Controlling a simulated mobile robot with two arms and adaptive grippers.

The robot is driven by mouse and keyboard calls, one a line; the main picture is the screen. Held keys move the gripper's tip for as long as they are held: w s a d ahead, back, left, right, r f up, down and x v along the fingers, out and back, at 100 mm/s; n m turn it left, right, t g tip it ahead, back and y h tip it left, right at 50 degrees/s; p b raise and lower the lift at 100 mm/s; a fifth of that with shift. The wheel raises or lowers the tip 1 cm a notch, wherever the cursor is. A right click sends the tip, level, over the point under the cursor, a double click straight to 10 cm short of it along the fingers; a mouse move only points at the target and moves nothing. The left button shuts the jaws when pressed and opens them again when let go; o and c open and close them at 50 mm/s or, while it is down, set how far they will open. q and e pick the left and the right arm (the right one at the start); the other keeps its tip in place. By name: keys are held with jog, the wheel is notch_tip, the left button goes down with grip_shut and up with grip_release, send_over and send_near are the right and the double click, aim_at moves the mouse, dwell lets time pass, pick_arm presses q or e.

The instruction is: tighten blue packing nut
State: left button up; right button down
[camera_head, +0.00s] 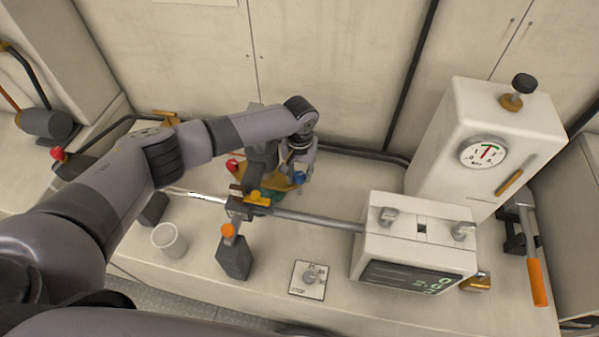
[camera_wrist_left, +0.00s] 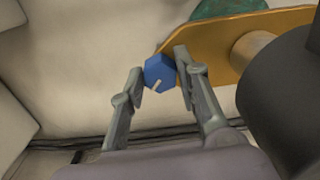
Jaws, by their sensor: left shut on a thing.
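The blue packing nut (camera_wrist_left: 158,72) is a hexagonal piece with a pale line on its face. It sits at the edge of a yellow-orange plate (camera_wrist_left: 235,40) in the left wrist view. My left gripper (camera_wrist_left: 161,78) is shut on it, with one finger on each side. In the head view the blue nut (camera_head: 299,178) shows small below my left gripper (camera_head: 302,166), which reaches down from above. Part of the nut and plate is hidden there by the gripper and wrist. My right gripper is not in view.
A long metal shaft (camera_head: 310,220) runs right to a white box with a dark display (camera_head: 415,278). A red knob (camera_head: 232,165) stands left of the gripper. A white cup (camera_head: 168,240), a dark block with an orange knob (camera_head: 233,255) and a dial plate (camera_head: 309,280) stand in front.

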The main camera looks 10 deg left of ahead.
pick_arm(q)
jog(key=shift+c, duration=1)
jog(key=m+p, duration=0.1)
jog(key=m, duration=0.2)
jog(key=shift+m, duration=2.5)
jog(key=o, duration=1.2)
jog(key=shift+c, duration=0.2)
